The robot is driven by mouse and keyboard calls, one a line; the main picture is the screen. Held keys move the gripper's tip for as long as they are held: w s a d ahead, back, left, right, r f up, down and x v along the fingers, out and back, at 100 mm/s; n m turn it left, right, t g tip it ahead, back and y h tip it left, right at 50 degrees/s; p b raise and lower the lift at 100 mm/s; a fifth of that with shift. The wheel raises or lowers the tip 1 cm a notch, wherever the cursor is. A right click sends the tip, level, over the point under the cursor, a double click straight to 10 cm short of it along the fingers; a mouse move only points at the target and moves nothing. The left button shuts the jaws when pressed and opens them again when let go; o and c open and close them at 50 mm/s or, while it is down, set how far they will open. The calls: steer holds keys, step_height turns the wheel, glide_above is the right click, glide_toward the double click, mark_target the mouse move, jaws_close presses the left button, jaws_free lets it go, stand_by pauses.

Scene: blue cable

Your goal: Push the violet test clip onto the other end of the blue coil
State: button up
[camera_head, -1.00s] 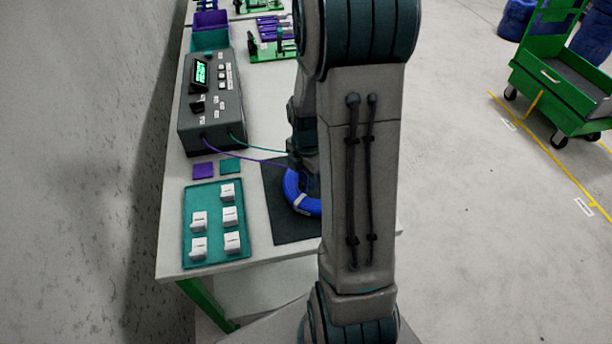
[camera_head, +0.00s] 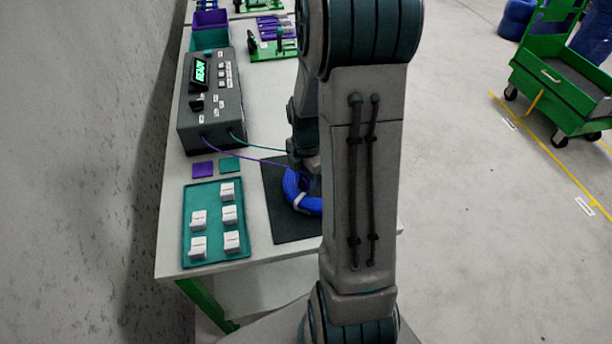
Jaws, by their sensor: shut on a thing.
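The blue coil (camera_head: 295,199) lies on a dark mat (camera_head: 288,228) on the bench; my arm hides its right part. My gripper (camera_head: 303,178) is low over the far side of the coil, mostly hidden behind my own arm. The violet test clip cannot be made out. The violet lead (camera_head: 245,157) runs from the tester to my gripper. A teal lead (camera_head: 255,147) runs from the tester toward the same place and goes out of sight behind my arm.
The grey tester (camera_head: 211,105) with a lit green display stands at the back left. Violet (camera_head: 203,170) and teal (camera_head: 230,165) squares lie before it. A teal tray (camera_head: 216,252) holds several white blocks. A green fixture (camera_head: 273,47) stands farther back. A green cart (camera_head: 565,95) stands on the floor right.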

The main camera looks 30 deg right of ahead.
steer(key=shift+f+b, duration=0.5)
steer(key=shift+f, duration=0.25)
stand_by(1.8)
steer(key=o, duration=1.2)
steer(key=shift+c, duration=0.2)
steer(key=shift+r+p, duration=3)
steer(key=shift+r, duration=0.6)
